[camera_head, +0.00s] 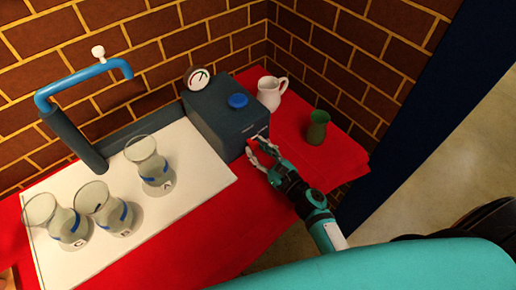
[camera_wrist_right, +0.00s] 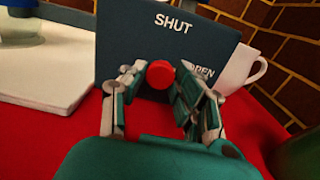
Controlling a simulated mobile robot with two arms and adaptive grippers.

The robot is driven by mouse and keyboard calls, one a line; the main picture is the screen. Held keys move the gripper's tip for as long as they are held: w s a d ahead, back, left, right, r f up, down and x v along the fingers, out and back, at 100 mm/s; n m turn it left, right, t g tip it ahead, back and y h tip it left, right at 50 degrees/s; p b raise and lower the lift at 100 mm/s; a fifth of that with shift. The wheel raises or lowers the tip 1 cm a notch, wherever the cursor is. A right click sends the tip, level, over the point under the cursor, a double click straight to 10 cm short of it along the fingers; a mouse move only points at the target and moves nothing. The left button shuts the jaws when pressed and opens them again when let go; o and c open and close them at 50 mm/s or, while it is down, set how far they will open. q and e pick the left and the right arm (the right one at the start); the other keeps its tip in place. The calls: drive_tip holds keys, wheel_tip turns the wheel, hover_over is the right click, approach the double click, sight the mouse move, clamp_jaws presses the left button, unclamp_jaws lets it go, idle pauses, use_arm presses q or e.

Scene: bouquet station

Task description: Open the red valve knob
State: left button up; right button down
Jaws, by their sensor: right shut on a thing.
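The red valve knob (camera_wrist_right: 160,74) is on the front of a dark grey box (camera_wrist_right: 205,45). The word SHUT is printed above it and OPEN to its right, partly covered by a finger. My right gripper (camera_wrist_right: 160,82) is shut on the knob, with one finger on each side. In the head view the right gripper (camera_head: 261,150) reaches the front of the same box (camera_head: 215,115), and the knob is mostly hidden by the fingers. No pointer on the knob is clear. My left gripper is not in view.
Several lettered glass vessels stand on a white board (camera_head: 195,195) near a blue tap (camera_head: 85,74). The red cloth (camera_head: 215,240) in front is clear.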

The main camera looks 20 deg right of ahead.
idle(0.4)
drive_tip(key=c, duration=1)
unclamp_jaws()
drive_tip(key=shift+o, duration=0.2)
drive_tip(key=shift+s+d, duration=0.1)
drive_tip(key=v, duration=1.1)
drive_tip(key=shift+s+d, duration=0.1)
drive_tip(key=shift+s, duration=0.3)
